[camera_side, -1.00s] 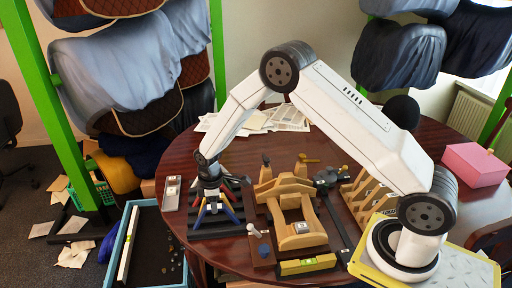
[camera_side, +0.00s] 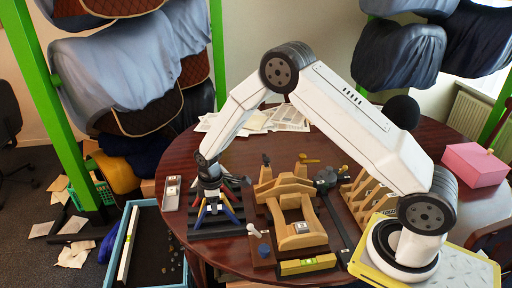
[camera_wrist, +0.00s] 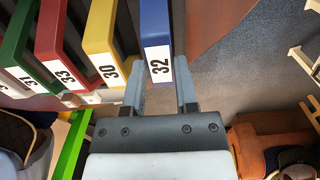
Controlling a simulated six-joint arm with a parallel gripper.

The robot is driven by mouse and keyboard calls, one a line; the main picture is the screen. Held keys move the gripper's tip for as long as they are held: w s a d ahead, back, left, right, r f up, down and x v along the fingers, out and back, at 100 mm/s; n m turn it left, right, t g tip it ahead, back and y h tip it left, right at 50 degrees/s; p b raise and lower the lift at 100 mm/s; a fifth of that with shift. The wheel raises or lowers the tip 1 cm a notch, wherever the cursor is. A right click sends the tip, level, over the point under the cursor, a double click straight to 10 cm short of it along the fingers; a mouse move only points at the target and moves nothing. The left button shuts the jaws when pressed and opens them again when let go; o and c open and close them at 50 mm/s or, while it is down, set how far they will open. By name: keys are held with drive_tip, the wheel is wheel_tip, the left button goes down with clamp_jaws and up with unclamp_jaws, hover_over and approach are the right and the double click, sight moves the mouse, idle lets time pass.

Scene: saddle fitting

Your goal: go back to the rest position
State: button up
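My gripper (camera_side: 209,192) points down over a dark rack (camera_side: 215,232) of coloured bars at the left of the table. In the wrist view my gripper (camera_wrist: 162,75) has its two fingers apart, one on each side of the end of a blue bar labelled 32 (camera_wrist: 156,25). It looks open, and I cannot tell whether a finger touches the bar. A yellow bar labelled 30 (camera_wrist: 101,35), a red bar labelled 33 (camera_wrist: 52,40) and a green bar labelled 31 (camera_wrist: 17,45) are to its left.
A wooden stand (camera_side: 299,240) is right of the rack, with a yellow level (camera_side: 307,264) in front. A grey block (camera_side: 172,193) lies to the left. A blue-edged tray (camera_side: 114,246) is beside the table. Papers (camera_side: 285,117) and a pink box (camera_side: 474,164) are farther back.

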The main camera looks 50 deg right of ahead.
drive_tip(key=o, duration=0.8)
drive_tip(key=shift+c, duration=0.2)
drive_tip(key=shift+r, duration=0.15)
drive_tip(key=shift+r, duration=2.35)
drive_tip(key=shift+r, duration=0.15)
drive_tip(key=shift+r, duration=1.35)
